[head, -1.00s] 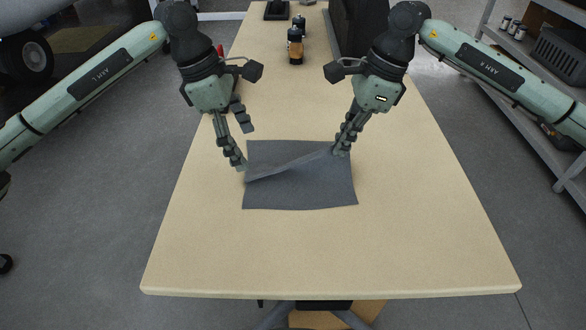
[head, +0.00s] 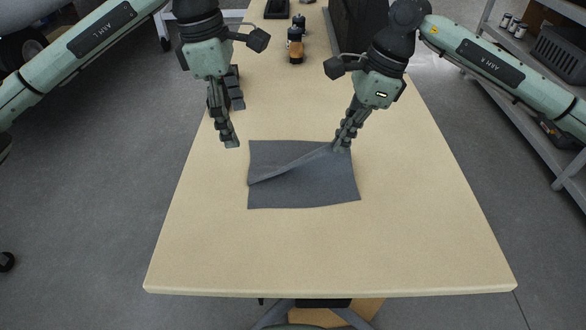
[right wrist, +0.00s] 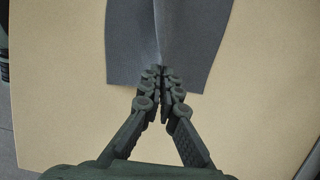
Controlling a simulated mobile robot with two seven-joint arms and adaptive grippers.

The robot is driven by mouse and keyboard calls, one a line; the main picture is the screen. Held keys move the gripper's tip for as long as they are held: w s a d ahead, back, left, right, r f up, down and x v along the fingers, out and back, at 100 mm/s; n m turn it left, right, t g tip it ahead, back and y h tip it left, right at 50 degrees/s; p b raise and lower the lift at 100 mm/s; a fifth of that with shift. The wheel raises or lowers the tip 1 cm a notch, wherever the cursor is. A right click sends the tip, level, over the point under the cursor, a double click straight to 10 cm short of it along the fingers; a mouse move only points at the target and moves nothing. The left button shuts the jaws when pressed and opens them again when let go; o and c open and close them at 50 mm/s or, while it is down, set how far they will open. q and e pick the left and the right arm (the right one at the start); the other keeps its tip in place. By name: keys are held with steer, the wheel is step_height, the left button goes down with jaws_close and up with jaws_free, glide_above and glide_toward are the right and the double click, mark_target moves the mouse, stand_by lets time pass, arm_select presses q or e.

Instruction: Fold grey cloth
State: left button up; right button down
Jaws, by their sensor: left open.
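The grey cloth (head: 305,185) lies on the wooden table, with a raised diagonal ridge running from its left edge up to its far right corner. My right gripper (head: 340,146) is shut on the cloth at that far right corner. The right wrist view shows the fingertips (right wrist: 160,80) together at the cloth's edge, with a crease leading away from them across the cloth (right wrist: 195,40). My left gripper (head: 234,120) is open and empty, above the table just beyond and left of the cloth's far left corner.
The table (head: 330,260) is clear around the cloth. Bottles (head: 295,47) and a dark box (head: 357,35) stand at its far end. A shelf rack (head: 520,100) stands on the right, beyond the table edge.

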arm_select(q)
step_height(320, 180, up, 8)
steer(key=a, duration=0.1)
stand_by(0.4)
steer(key=shift+a, duration=0.1)
arm_select(e)
steer(key=shift+c, duration=2)
jaws_free()
steer(key=shift+h, duration=0.9)
steer(key=shift+d+r, duration=0.2)
steer(key=shift+r, duration=0.75)
steer(key=shift+d+r, duration=0.15)
steer(key=shift+r, duration=0.85)
steer(key=shift+d+r, duration=0.2)
steer(key=shift+r, duration=0.75)
step_height(320, 180, up, 12)
steer(key=d, duration=0.1)
steer(key=shift+d, duration=0.4)
steer(key=shift+f, duration=0.1)
